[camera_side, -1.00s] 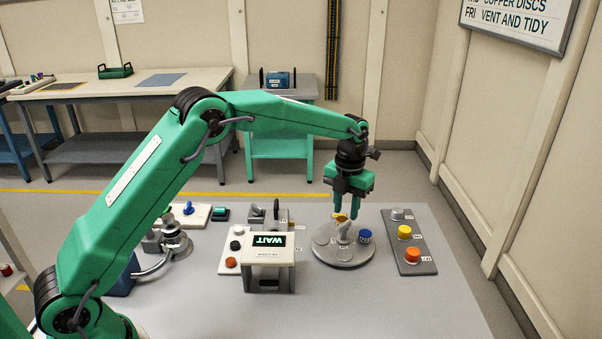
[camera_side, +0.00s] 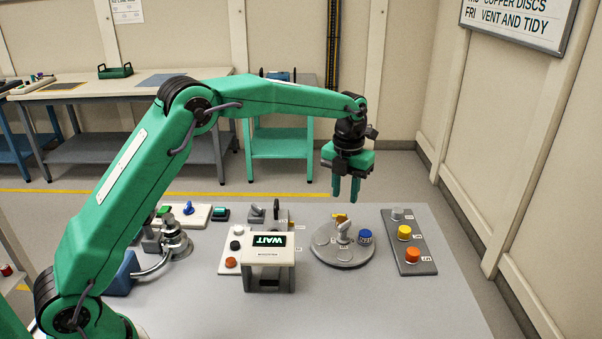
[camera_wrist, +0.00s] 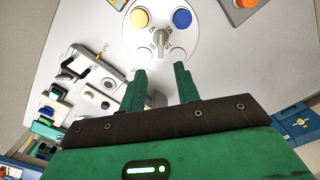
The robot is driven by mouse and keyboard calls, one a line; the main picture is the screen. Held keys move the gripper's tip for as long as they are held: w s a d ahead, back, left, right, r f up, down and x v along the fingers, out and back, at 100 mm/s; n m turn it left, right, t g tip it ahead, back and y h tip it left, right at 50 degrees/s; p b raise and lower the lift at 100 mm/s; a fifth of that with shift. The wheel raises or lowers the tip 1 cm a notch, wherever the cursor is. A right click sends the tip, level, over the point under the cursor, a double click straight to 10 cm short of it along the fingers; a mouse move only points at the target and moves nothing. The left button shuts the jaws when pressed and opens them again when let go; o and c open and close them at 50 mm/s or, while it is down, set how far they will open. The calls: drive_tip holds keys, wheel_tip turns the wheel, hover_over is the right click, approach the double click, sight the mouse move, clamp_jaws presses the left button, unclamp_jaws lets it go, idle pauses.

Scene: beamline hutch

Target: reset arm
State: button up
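My gripper (camera_side: 346,190) hangs pointing down above the round grey turntable (camera_side: 331,258), clear of it. In the wrist view its two green fingers (camera_wrist: 159,73) are apart with nothing between them. The turntable carries a blue cylinder (camera_side: 365,236), a yellow piece (camera_side: 340,217) and a pale upright handle (camera_side: 344,232) at its middle. The turntable also shows in the wrist view, with the yellow piece (camera_wrist: 139,18) and blue cylinder (camera_wrist: 182,18) on opposite sides of the handle.
A small stand (camera_side: 269,252) with a screen reading WAIT is left of the turntable. A grey strip (camera_side: 415,268) with grey, yellow and orange pieces lies to its right. A white panel with knobs and other fittings sit further left. The table's front right is bare.

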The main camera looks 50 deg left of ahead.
drive_tip(key=s+a+r+n+t, duration=0.1)
drive_tip(key=s+a+r+n, duration=0.1)
drive_tip(key=s+r+n, duration=0.5)
drive_tip(key=s+a+r+n+t, duration=0.2)
drive_tip(key=s+r+n, duration=0.4)
drive_tip(key=s+n, duration=0.3)
drive_tip(key=s+a+f+n+t, duration=0.1)
drive_tip(key=s+f+n, duration=0.1)
drive_tip(key=s+n, duration=0.6)
drive_tip(key=s+a+f+n+t, duration=0.1)
drive_tip(key=s+n, duration=0.8)
drive_tip(key=s, duration=0.2)
drive_tip(key=shift+f+n, duration=0.3)
drive_tip(key=shift+f, duration=0.1)
